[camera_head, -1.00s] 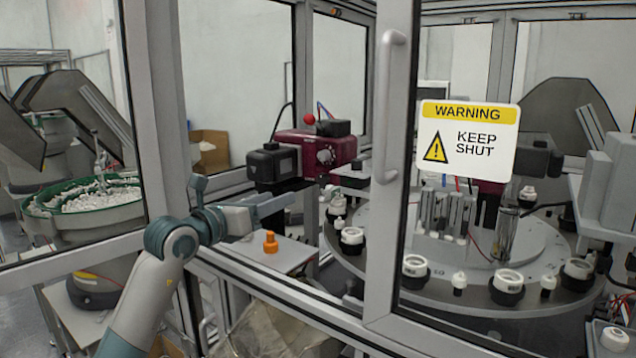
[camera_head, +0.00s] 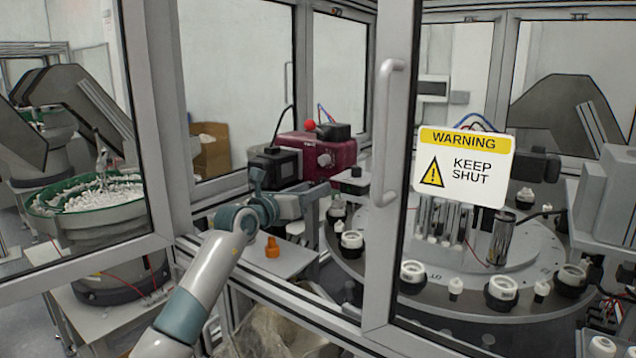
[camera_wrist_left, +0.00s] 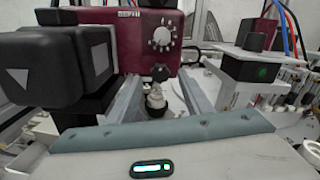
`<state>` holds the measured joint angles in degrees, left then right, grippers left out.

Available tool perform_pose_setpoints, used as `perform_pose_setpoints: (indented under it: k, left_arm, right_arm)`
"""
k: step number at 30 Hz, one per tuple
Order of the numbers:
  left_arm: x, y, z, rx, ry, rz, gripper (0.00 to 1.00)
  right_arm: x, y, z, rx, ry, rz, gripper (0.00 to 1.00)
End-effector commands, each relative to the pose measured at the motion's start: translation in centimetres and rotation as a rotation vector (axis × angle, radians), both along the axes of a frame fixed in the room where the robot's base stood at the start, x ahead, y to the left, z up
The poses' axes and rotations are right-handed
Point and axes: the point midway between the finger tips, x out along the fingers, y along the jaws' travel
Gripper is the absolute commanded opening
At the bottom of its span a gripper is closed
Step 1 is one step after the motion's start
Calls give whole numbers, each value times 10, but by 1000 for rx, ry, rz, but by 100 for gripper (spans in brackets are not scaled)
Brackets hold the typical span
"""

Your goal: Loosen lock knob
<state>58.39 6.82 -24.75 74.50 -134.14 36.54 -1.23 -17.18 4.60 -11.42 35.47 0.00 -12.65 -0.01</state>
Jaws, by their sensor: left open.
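A maroon unit (camera_head: 338,150) stands inside the cell, with a pale round dial (camera_head: 325,159) on its front. In the left wrist view the dial (camera_wrist_left: 162,37) sits above a small black knob (camera_wrist_left: 160,72), which may be the lock knob. My left gripper (camera_head: 322,194) reaches through the frame opening, in front of and below the maroon unit. In the left wrist view its two fingers are apart, and the gap between them (camera_wrist_left: 160,84) lines up with the black knob. Nothing is visibly gripped. My right gripper is not in view.
A black box (camera_wrist_left: 62,62) stands close by the left finger. A white-topped fitting (camera_wrist_left: 155,98) shows between the fingers, farther off. The rotary table (camera_head: 440,290) is at right, behind a door with a handle (camera_head: 388,130). An orange piece (camera_head: 272,248) stands below the arm.

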Motion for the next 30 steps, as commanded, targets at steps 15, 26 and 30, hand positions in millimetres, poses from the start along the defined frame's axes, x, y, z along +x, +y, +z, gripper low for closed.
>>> perform_pose_setpoints:
  k: [15,26,30]
  left_arm:
    - [27,-20,0,0,0,0,46]
    - [27,-20,0,0,0,0,20]
    - [27,-20,0,0,0,0,5]
  right_arm:
    - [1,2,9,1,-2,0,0]
    - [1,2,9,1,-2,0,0]
    - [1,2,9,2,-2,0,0]
